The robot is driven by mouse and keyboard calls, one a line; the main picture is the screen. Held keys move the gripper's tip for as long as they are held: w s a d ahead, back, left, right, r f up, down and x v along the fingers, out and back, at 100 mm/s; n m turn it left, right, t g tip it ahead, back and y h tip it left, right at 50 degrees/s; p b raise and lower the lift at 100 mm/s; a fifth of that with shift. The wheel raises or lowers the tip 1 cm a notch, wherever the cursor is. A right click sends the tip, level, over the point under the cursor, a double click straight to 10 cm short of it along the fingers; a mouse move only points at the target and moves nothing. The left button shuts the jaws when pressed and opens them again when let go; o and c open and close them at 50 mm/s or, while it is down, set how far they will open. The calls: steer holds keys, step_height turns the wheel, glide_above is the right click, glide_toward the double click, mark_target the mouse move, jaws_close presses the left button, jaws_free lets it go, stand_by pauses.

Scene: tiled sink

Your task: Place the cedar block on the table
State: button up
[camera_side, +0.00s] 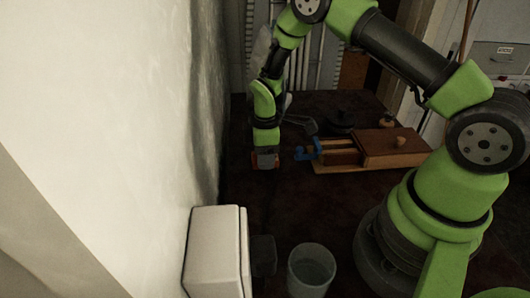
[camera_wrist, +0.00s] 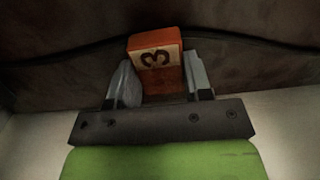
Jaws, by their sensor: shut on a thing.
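An orange-red block with a dark "3" on a pale face (camera_wrist: 160,58), which seems to be the cedar block, sits between the two fingers of my gripper (camera_wrist: 160,82) in the wrist view. The fingers are shut on its two sides, and its far end sticks out past them. In the side view my gripper (camera_side: 266,161) points down near the pale wall, with a little orange of the block showing around the grey finger. The dark table (camera_side: 290,205) lies below. I cannot tell whether the block touches it.
A wooden box with a knob (camera_side: 385,145) and a blue clamp-like part (camera_side: 306,152) stand close right of my gripper. A dark round pot (camera_side: 341,120) is behind. A white box (camera_side: 214,250), small dark block (camera_side: 263,254) and clear glass (camera_side: 311,270) stand in front. Table between is clear.

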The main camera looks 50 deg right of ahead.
steer(key=o, duration=0.9)
steer(key=s+a+r+m+t, duration=0.2)
steer(key=s+r+m, duration=0.15)
steer(key=r, duration=0.95)
steer(key=s+a+r+m+t, duration=0.15)
steer(key=s+r, duration=0.25)
steer(key=r, duration=0.9)
steer(key=s+a+r+m+t+y, duration=0.1)
steer(key=s+r+m+t, duration=0.1)
steer(key=s+m, duration=0.2)
steer(key=s+a+r+m+t+y, duration=0.1)
steer(key=s+m, duration=0.3)
steer(key=s, duration=0.5)
steer(key=shift+a+r+t, duration=0.35)
steer(key=shift+a+r, duration=0.05)
steer(key=shift+r, duration=0.35)
